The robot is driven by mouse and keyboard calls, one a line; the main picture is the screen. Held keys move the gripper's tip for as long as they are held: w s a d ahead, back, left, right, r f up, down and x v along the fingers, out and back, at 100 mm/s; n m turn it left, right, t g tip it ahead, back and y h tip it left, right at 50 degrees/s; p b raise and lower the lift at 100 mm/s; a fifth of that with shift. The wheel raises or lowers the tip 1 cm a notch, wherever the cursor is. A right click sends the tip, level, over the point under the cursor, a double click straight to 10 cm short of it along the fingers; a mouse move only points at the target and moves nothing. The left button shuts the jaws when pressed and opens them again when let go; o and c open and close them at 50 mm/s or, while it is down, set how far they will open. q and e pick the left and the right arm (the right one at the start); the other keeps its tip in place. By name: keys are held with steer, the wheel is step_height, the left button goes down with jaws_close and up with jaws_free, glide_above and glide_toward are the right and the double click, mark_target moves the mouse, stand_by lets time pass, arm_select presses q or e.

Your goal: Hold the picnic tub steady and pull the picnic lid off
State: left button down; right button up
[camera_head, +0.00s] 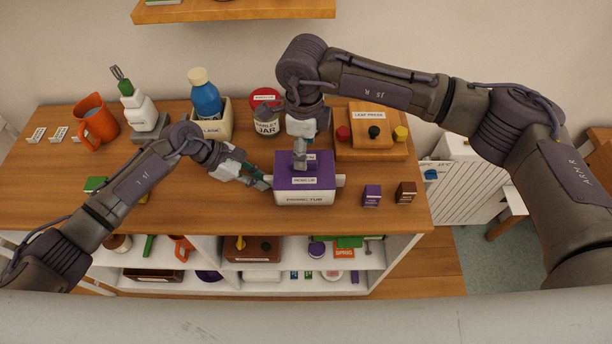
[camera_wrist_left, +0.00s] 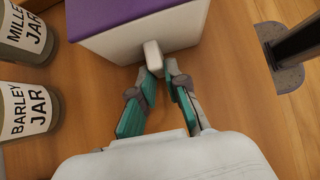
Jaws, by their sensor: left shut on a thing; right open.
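The white picnic tub (camera_head: 305,198) stands upright on the wooden top, with the purple picnic lid (camera_head: 325,184) on it. My left gripper (camera_head: 265,182) is at the tub's left side. In the left wrist view its green-padded fingers (camera_wrist_left: 162,78) are shut on the tub's white side handle (camera_wrist_left: 152,56). The purple lid's edge (camera_wrist_left: 100,12) also shows there. My right gripper (camera_head: 300,163) points down over the middle of the lid, open, with its fingertips close to the top. Its fingers hide part of the lid, and I cannot tell whether they touch it.
A labelled jar (camera_head: 266,122) stands behind the tub, and a wooden leaf press (camera_head: 372,138) behind right. A purple box (camera_head: 371,196) and a brown box (camera_head: 405,194) stand to the right. The orange mug (camera_head: 95,122) is far left. Open wood lies front left.

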steer(key=n, duration=0.2)
steer(key=shift+n, duration=0.4)
steer(key=shift+r, duration=0.15)
steer(key=c, duration=0.3)
step_height(320, 180, up, 4)
steer(key=shift+r, duration=0.1)
steer(key=c, duration=0.4)
steer(key=shift+f, duration=4.35)
steer(key=shift+c, duration=0.2)
steer(key=shift+c, duration=0.3)
jaws_close()
steer(key=shift+r, duration=0.8)
